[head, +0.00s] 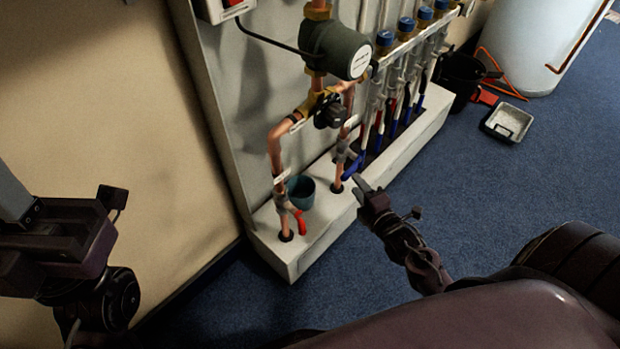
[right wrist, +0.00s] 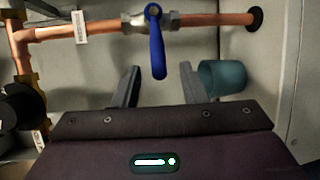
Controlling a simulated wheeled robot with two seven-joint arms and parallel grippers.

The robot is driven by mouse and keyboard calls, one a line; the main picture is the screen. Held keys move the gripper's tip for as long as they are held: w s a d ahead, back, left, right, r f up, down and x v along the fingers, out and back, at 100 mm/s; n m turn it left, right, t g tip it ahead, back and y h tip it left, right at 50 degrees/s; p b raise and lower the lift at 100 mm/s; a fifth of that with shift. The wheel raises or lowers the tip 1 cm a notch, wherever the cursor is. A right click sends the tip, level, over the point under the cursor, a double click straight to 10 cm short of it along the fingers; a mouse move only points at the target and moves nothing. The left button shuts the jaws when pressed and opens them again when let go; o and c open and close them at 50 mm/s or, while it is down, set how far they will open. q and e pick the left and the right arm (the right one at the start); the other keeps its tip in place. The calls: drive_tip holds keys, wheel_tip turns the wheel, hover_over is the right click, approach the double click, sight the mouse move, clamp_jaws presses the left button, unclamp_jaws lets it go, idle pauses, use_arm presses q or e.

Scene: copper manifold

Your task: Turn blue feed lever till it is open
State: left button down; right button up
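The blue feed lever (head: 353,167) sits on a valve in a copper pipe near the front of the white manifold base. In the right wrist view the blue lever (right wrist: 156,48) stands crosswise to its pipe (right wrist: 90,32), its free end pointing towards my gripper. My right gripper (right wrist: 160,86) is open, with one finger on each side of the lever's line. The lever's tip lies near the gap, and no finger visibly touches it. In the head view my right gripper (head: 362,186) is just below the lever. My left gripper (head: 112,198) is at the far left, away from the manifold; its finger opening is unclear.
A red lever (head: 299,221) is on the left copper pipe. A teal cup (head: 301,192) stands between the pipes, close beside one right finger in the wrist view. A grey pump (head: 338,48) is above. Several blue-handled valves stand behind.

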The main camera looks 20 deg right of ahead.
sight(352, 169)
drive_tip(key=w+b, duration=0.2)
drive_tip(key=w, duration=0.5)
drive_tip(key=shift+w+f, duration=0.4)
drive_tip(key=shift+f, duration=0.05)
drive_tip(key=shift+b, duration=0.3)
clamp_jaws()
